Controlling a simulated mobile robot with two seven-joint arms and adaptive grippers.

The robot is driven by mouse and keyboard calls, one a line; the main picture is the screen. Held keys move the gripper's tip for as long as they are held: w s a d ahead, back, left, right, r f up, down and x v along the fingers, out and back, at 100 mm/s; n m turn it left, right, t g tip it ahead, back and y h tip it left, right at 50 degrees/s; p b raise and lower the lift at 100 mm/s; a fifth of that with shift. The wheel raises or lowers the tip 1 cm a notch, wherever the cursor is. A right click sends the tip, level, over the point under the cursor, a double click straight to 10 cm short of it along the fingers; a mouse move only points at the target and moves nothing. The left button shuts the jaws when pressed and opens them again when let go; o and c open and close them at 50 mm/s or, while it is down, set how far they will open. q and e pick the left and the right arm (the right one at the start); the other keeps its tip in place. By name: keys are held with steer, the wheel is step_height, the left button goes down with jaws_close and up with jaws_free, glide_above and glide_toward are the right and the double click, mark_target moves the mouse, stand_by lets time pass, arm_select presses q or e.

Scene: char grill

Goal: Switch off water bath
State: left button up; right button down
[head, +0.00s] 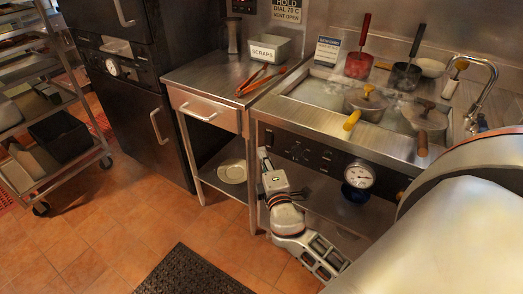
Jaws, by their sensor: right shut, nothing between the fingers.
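The water bath (437,160) is a steel counter unit at the right, with a steaming, sunken basin. Its dark front panel (315,158) carries small controls and a round white gauge (360,174). My right gripper (263,154) is shut and empty, pointing up at the left end of this panel. Its tips are close to the panel's left-hand controls; I cannot tell whether they touch. The controls are too small to read, so their settings do not show. My right arm covers the lower right. My left gripper is not in view.
A side table (203,78) holds orange tongs (262,80) and a scraps bin (269,49). A rack (40,150) stands left.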

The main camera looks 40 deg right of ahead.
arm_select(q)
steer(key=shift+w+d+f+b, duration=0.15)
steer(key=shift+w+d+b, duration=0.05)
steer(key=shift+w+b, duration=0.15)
arm_select(e)
steer(key=v, duration=0.6)
steer(key=shift+s+r, duration=0.2)
steer(key=shift+r, duration=0.15)
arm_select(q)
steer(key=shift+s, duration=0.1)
arm_select(e)
steer(key=shift+f, duration=0.1)
arm_select(q)
steer(key=p, duration=0.1)
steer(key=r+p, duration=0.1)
steer(key=p, duration=0.1)
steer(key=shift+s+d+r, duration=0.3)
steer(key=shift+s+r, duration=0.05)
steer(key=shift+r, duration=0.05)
arm_select(e)
steer(key=s+a+f+m+g+y, duration=0.3)
steer(key=s+a+f, duration=0.4)
steer(key=f, duration=0.3)
steer(key=s+a+f+m+g+y, duration=0.3)
steer(key=s+a+f+m+y, duration=0.3)
steer(key=f, duration=0.5)
steer(key=s+a, duration=0.2)
steer(key=s, duration=0.1)
steer(key=shift+s+m, duration=0.3)
steer(key=shift+m, duration=0.1)
